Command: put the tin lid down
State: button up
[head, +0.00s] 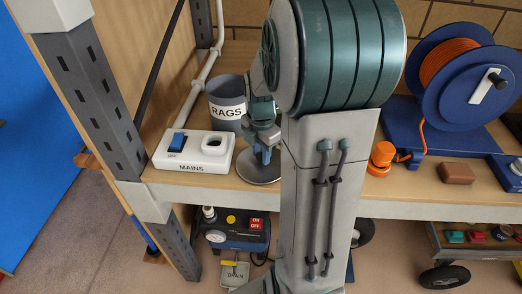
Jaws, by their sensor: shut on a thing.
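The tin lid (254,173) is a round grey disc in the head view, lying flat at or just above the wooden shelf (330,187). My gripper (264,152) points down and is shut on the lid's upper side. I cannot tell whether the lid touches the shelf. The lid's right edge is close to my arm, which hides the shelf just to the right.
A white MAINS switch box (194,153) with a blue switch stands left of the lid. A grey RAGS tin (226,103) stands behind it. To the right are an orange knob-like object (380,158), a brown block (457,173) and a blue cable reel (457,75). A compressor (232,230) sits below.

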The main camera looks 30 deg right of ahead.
aim_at(261, 155)
jog(key=shift+f, duration=0.2)
jog(key=o, duration=1)
jog(key=shift+r, duration=0.1)
jog(key=shift+c, duration=0.2)
jog(key=shift+r, duration=0.1)
notch_tip(261, 155, up, 11)
jog(key=s+a+f+m+t, duration=0.2)
jog(key=s+a+m, duration=1)
jog(key=m, duration=0.8)
jog(key=shift+s+f+t, duration=0.3)
jog(key=shift+s+t, duration=0.1)
jog(key=shift+t, duration=0.2)
